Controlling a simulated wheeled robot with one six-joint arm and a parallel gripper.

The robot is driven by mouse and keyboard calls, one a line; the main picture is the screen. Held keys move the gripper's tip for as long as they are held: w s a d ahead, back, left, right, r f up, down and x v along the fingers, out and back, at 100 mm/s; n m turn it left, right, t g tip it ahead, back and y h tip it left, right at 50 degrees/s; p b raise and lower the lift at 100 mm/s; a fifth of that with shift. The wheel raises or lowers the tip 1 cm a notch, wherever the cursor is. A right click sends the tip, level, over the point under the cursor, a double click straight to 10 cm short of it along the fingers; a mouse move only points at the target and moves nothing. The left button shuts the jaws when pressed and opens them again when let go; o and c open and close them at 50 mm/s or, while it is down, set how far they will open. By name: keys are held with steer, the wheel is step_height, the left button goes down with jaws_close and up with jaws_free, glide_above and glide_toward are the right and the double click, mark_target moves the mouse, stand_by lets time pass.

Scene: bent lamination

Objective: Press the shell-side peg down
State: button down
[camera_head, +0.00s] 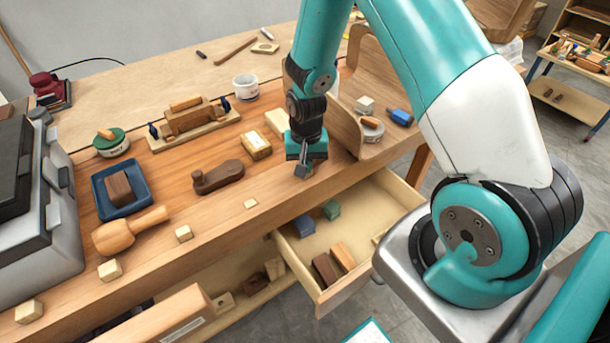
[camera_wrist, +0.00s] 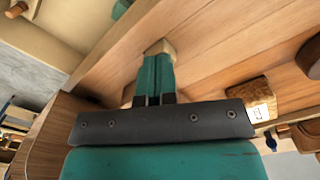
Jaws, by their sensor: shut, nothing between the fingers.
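My gripper (camera_head: 303,171) is shut and points down at the front edge of the workbench, just left of the bent wooden shell (camera_head: 345,125). In the wrist view the closed teal fingers (camera_wrist: 157,62) end at a small pale wooden peg (camera_wrist: 158,46), partly hidden by them. The fingertips look to be on or very close to this peg; I cannot tell whether they touch. In the head view this peg is hidden behind the gripper. Similar pale pegs stand in a row along the front edge, the nearest to the left (camera_head: 250,204) looking low, another (camera_head: 183,233) standing taller.
An open drawer (camera_head: 362,212) with several blocks sticks out below the gripper.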

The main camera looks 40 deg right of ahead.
steer(key=shift+f+b, duration=0.65)
steer(key=shift+f, duration=0.25)
steer(key=shift+r+p, duration=3.25)
steer(key=shift+r, duration=0.85)
steer(key=shift+a+r, duration=0.15)
steer(key=s+a+r+n+y+b, duration=0.1)
steer(key=s+a+r+n, duration=0.2)
steer(key=a+r, duration=0.4)
steer(key=s+a+r+n+y+b, duration=0.25)
steer(key=s+a+r, duration=0.2)
steer(key=r, duration=0.45)
steer(key=s+a+r+n, duration=0.2)
steer(key=s+r+n, duration=0.1)
steer(key=s, duration=0.3)
steer(key=s+a+r+n, duration=0.3)
steer(key=s+r+n, duration=0.1)
steer(key=s, duration=0.3)
steer(key=shift+s+a+n+y, duration=0.15)
steer(key=shift+s+n+y, duration=0.05)
steer(key=shift+n+y, duration=0.15)
